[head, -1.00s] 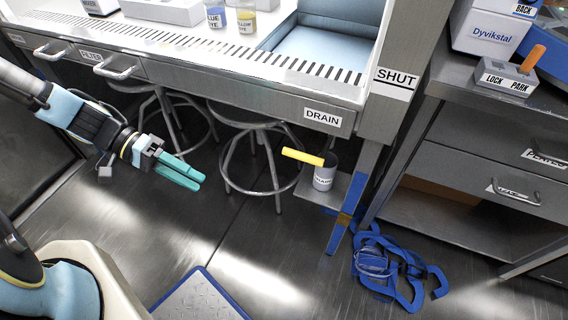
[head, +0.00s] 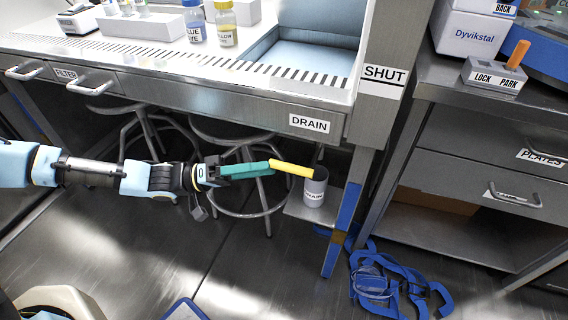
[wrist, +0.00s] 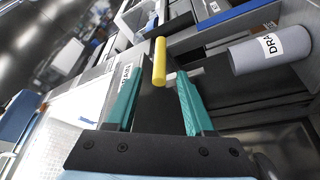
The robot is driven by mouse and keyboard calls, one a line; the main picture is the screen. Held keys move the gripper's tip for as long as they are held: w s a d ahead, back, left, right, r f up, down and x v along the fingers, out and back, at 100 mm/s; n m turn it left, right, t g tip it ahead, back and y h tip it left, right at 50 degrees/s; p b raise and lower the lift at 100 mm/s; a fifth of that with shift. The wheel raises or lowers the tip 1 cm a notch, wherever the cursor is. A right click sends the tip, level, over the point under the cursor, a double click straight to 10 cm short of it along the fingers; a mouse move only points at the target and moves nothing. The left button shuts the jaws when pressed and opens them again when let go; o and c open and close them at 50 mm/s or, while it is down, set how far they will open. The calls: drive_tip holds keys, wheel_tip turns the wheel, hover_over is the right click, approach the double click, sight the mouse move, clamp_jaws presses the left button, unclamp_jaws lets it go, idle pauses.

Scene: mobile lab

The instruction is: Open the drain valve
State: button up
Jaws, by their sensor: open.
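The drain valve's yellow handle (head: 292,169) sticks out to the left below the DRAIN label (head: 309,123) on the bench front. It lies roughly level, its right end by the grey labelled cup (head: 314,190). My gripper (head: 270,167) is open, its teal fingertips at the handle's left end. In the wrist view the yellow handle (wrist: 159,62) appears between and ahead of the spread fingers, with nothing gripped. I cannot tell whether a finger touches it. The valve body behind the handle is mostly hidden.
A SHUT sign (head: 384,74) is on the post at right. A stool (head: 240,160) stands behind my arm under the bench. A blue-taped leg (head: 342,225) is right of the cup, with tangled blue strap (head: 385,280) on the floor.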

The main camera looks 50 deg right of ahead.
sight(284, 163)
drive_tip(key=shift+x, duration=2.75)
drive_tip(key=shift+c, duration=0.3)
clamp_jaws()
